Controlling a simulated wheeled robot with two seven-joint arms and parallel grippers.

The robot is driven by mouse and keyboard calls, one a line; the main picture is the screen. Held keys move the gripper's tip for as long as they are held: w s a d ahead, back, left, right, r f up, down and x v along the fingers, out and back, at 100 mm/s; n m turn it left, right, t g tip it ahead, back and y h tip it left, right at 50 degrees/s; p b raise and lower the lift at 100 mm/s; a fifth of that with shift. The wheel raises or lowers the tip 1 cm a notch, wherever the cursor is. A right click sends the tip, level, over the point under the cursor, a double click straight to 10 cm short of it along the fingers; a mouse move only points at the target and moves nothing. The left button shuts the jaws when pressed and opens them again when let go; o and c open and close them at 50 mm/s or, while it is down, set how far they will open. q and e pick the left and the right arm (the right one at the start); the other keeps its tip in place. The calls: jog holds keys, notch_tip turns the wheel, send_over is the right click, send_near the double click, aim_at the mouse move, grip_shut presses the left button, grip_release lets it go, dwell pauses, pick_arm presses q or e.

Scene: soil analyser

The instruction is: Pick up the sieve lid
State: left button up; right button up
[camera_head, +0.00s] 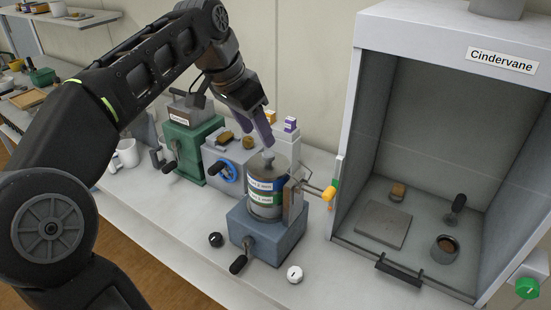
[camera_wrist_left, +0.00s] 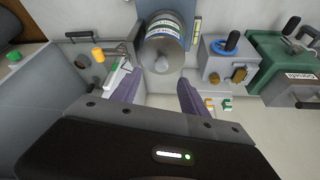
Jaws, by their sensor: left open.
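The sieve lid (camera_head: 281,163) is a grey disc with a small round knob. It sits on top of the sieve stack (camera_head: 264,197), a cylinder with labelled bands standing on a blue shaker base (camera_head: 266,240). In the left wrist view the lid (camera_wrist_left: 158,49) faces the camera, with its knob between and beyond the fingers. My left gripper (camera_head: 254,131) is open, with purple fingers pointing down just above the lid, apart from it. Its spread fingers also show in the left wrist view (camera_wrist_left: 158,88), with nothing between them. My right gripper is not in view.
A fume hood (camera_head: 343,150) with a plate, a cup and small items is farther right. A blue-wheeled box (camera_head: 229,164) and a green machine (camera_head: 184,150) stand left. Two small knobs lie in front.

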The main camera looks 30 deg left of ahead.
aim_at(268, 153)
pick_arm(q)
jog(key=shift+x, duration=1.5)
jog(key=p+x, duration=0.1)
jog(key=x, duration=0.4)
jog(key=shift+a, duration=0.15)
jog(key=shift+c, duration=0.4)
grip_shut()
dwell(0.5)
